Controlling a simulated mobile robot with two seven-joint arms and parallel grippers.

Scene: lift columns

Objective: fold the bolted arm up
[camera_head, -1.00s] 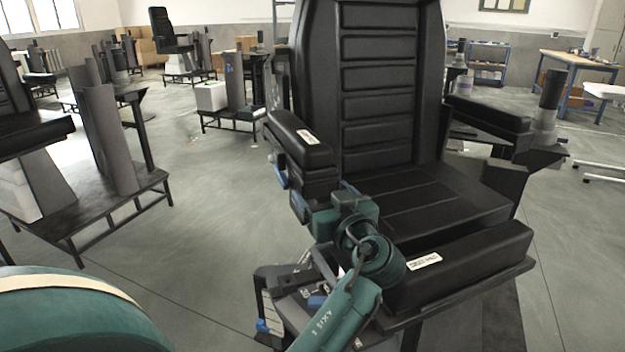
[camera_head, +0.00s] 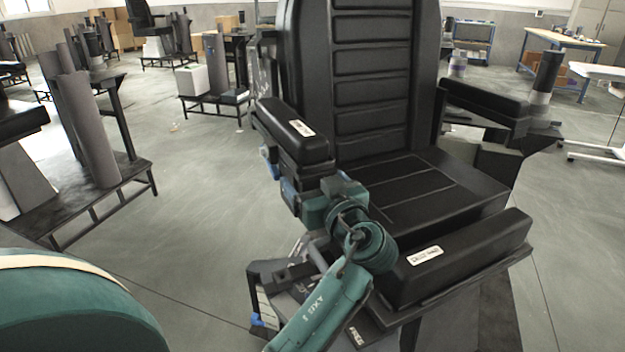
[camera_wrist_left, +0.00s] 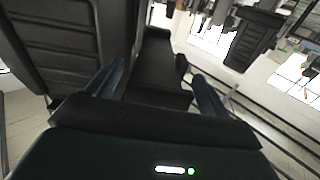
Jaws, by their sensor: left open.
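A second armrest (camera_head: 487,97) is on the picture's right, also level. The bolt is not visible. My right gripper is out of view.
The seat (camera_head: 425,195) and a labelled front pad (camera_head: 460,258) lie right of my left arm. The tall backrest (camera_head: 370,75) rises behind. A low stand with grey cylinders (camera_head: 90,130) is at the left. Open floor lies between it and the chair.

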